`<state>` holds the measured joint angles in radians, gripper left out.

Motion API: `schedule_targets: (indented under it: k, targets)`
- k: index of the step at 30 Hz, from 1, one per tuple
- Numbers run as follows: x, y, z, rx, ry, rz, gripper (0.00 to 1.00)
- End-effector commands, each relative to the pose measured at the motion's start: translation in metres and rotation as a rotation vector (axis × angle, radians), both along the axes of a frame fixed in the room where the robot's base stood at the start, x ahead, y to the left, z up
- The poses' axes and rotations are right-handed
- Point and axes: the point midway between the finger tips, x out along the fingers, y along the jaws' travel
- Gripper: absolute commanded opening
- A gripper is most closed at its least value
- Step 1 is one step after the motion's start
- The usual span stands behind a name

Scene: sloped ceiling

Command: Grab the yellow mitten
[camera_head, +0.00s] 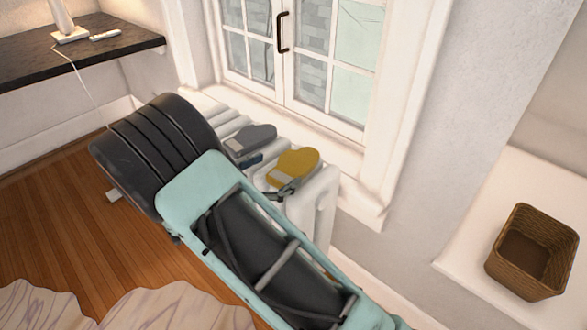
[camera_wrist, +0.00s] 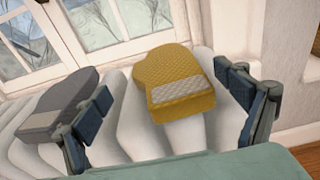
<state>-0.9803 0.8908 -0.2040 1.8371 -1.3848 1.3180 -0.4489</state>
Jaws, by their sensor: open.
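The yellow mitten (camera_head: 296,164) lies on top of the white radiator (camera_head: 319,207) below the window. In the wrist view the yellow mitten (camera_wrist: 176,80) has a pale grey cuff band facing me and sits between and beyond my two fingers. A grey mitten (camera_head: 251,139) lies to its left on the radiator, and it also shows in the wrist view (camera_wrist: 57,104), partly behind my left finger. My gripper (camera_wrist: 165,108) is open and empty, its fingers wide apart with the mitten's cuff close ahead. In the head view my arm covers part of the radiator.
A window with a dark handle (camera_head: 282,33) stands behind the radiator. A wicker basket (camera_head: 531,252) sits on a white ledge at the right. A dark shelf (camera_head: 75,50) with a lamp base (camera_head: 70,35) is at upper left. Wooden floor and a pale rug lie below.

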Motion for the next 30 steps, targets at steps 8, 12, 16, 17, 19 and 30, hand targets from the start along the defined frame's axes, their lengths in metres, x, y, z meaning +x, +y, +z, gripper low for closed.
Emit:
schedule_targets:
  k: [8,12,16,17,19,30]
  targets:
    - [0.016,-0.020,-0.006,0.001,0.000,-0.002,0.91]
    - [0.030,-0.037,-0.009,0.002,-0.001,-0.003,0.91]
    - [0.039,-0.045,-0.009,0.002,-0.001,-0.001,0.91]
    - [0.039,-0.045,-0.009,0.002,-0.001,0.000,0.91]
    - [0.039,-0.045,-0.008,0.002,-0.001,0.001,0.91]
    - [0.039,-0.045,-0.008,0.002,-0.001,0.000,0.61]
